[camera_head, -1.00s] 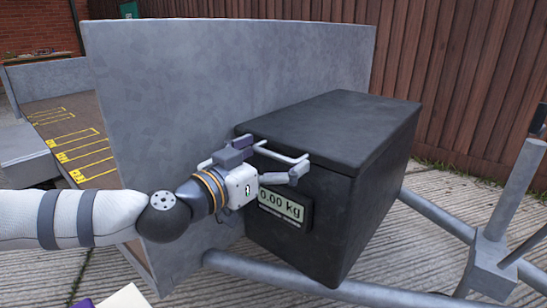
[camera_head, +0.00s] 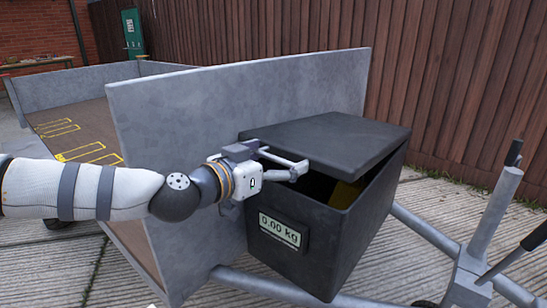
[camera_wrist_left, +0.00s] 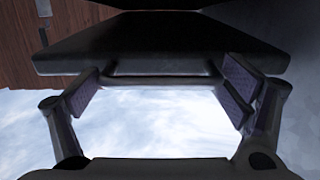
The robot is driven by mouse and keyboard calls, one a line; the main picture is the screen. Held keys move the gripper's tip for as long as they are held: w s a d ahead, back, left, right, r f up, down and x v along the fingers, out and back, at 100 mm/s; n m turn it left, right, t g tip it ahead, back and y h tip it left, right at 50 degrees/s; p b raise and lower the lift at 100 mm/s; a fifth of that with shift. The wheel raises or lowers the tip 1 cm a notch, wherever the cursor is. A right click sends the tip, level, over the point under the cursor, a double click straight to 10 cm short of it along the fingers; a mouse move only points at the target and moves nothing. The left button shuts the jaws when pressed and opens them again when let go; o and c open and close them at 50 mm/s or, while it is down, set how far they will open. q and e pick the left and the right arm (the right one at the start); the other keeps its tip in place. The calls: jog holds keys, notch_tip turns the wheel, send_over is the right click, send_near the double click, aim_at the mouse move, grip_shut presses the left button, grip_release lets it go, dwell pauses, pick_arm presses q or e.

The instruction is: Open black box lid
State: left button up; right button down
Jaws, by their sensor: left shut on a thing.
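My left gripper (camera_head: 281,164) is at the lid's front edge, shut on the lid handle (camera_head: 285,159). In the left wrist view the handle bar (camera_wrist_left: 165,81) spans between the two finger pads of the gripper (camera_wrist_left: 168,88), below the lid (camera_wrist_left: 160,42). My right gripper is not in view.
A grey trailer panel (camera_head: 180,150) rises beside and behind the box. Grey metal tubes (camera_head: 425,228) run past the box, and an upright post (camera_head: 495,215) stands at the right. A wooden fence (camera_head: 440,90) is behind.

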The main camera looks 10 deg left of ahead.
pick_arm(q)
notch_tip(320, 180, up, 14)
jog(key=w+d+p, duration=0.1)
jog(key=w+p, duration=0.1)
jog(key=p, duration=0.5)
jog(key=shift+w+d+g+y, duration=0.2)
jog(key=shift+d+g+y, duration=0.1)
jog(key=shift+y, duration=0.1)
jog(key=shift+o, duration=0.2)
jog(key=w+d+r, duration=0.3)
jog(key=w+r, duration=0.2)
jog(key=r, duration=0.6)
jog(key=shift+w+d+p, duration=0.35)
jog(key=shift+p, duration=0.1)
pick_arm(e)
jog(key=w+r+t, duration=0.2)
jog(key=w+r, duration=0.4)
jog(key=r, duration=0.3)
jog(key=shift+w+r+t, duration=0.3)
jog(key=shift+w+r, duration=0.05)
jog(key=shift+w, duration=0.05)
